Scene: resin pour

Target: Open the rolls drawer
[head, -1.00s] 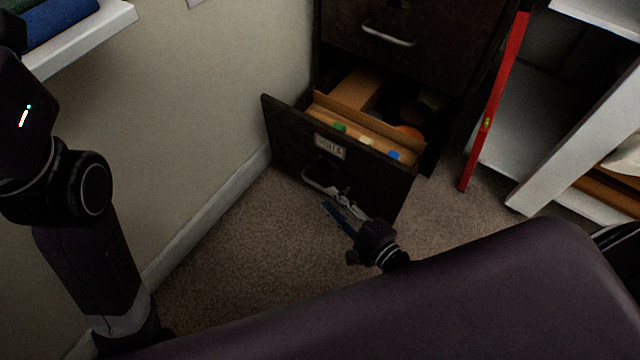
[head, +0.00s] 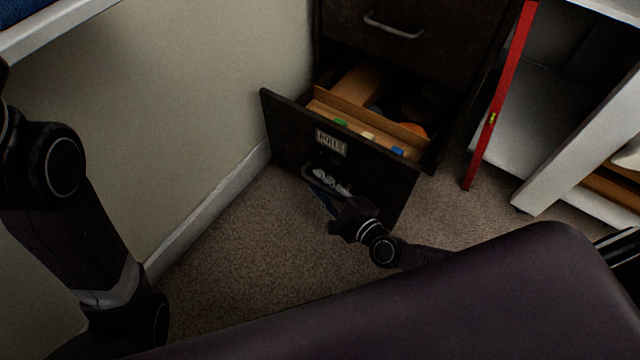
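The rolls drawer (head: 290,140) is the low dark drawer of a cabinet by the wall. It stands pulled out, with its inside visible from above. Its front bears a pale label (head: 331,142) and a metal handle (head: 308,174). My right gripper (head: 329,184) is at this handle, low in front of the drawer front. Its fingers overlap the handle, and I cannot tell whether they are closed around it. My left arm shows at the left edge, but its gripper is out of view.
The drawer holds a wooden divider (head: 375,123) and several coloured items. A closed upper drawer (head: 430,50) is above. A red level (head: 500,100) leans beside a white shelf unit (head: 570,150) at right. Carpet (head: 235,250) is clear in front; the wall (head: 190,120) is close at left.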

